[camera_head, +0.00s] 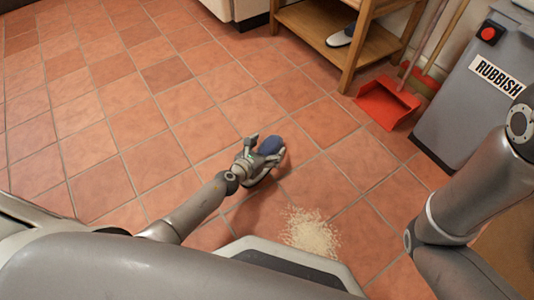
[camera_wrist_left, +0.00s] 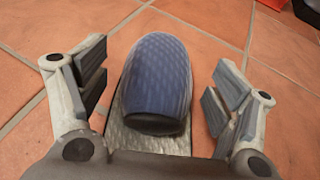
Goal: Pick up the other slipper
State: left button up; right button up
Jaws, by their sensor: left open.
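A blue slipper with a grey insole (camera_wrist_left: 155,85) lies on the tiled floor, its toe pointing away in the left wrist view. Its blue toe also shows in the head view (camera_head: 270,145). My left gripper (camera_head: 262,157) is at the slipper; in the left wrist view its open fingers (camera_wrist_left: 155,90) stand on either side of it with gaps. Another slipper (camera_head: 341,38) sits on the lower shelf of the wooden rack at the top. My right arm shows at the right, but its gripper is out of view.
A wooden rack (camera_head: 318,44) stands at the top. A red dustpan (camera_head: 387,103) lies beside a grey rubbish bin (camera_head: 470,95). A pile of pale crumbs (camera_head: 311,232) is on the floor near my base. The floor at left is clear.

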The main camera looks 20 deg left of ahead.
pick_arm(q)
jog(key=c, duration=1.1)
jog(key=shift+r, duration=0.15)
jog(key=shift+c, duration=0.2)
